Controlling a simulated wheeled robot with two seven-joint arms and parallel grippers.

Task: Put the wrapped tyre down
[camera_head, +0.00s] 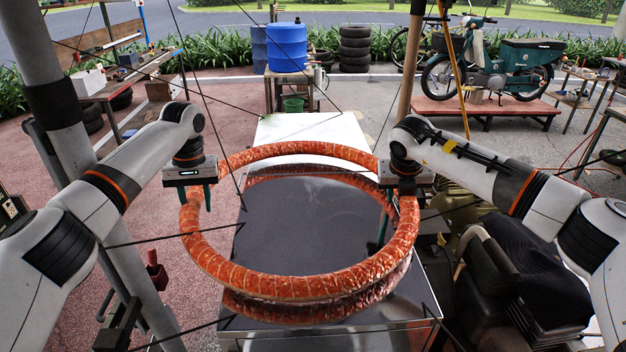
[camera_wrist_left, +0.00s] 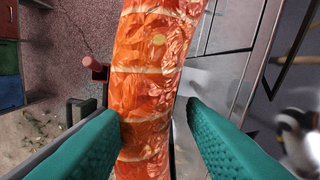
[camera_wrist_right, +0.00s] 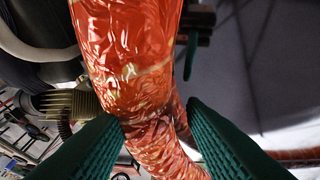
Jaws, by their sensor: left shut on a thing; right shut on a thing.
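The wrapped tyre (camera_head: 290,286) is a large ring in shiny orange-red wrap with pale bands. It lies roughly level over a glossy dark table top (camera_head: 300,225), which mirrors it. A narrow gap seems to show between ring and reflection. My left gripper (camera_head: 197,196) is shut on the ring's left side, and its green fingers straddle the wrap in the left wrist view (camera_wrist_left: 150,112). My right gripper (camera_head: 398,190) is shut on the ring's right side; the right wrist view shows the wrap (camera_wrist_right: 135,60) between its fingers. Part of the right side is hidden behind that gripper.
A white panel (camera_head: 312,130) lies beyond the dark top. A grey post (camera_head: 75,130) stands at left and a dark seat-like object (camera_head: 530,275) at right. Thin dark lines cross the view. Blue drums (camera_head: 287,48), stacked tyres (camera_head: 355,48) and a moped (camera_head: 490,65) stand farther back.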

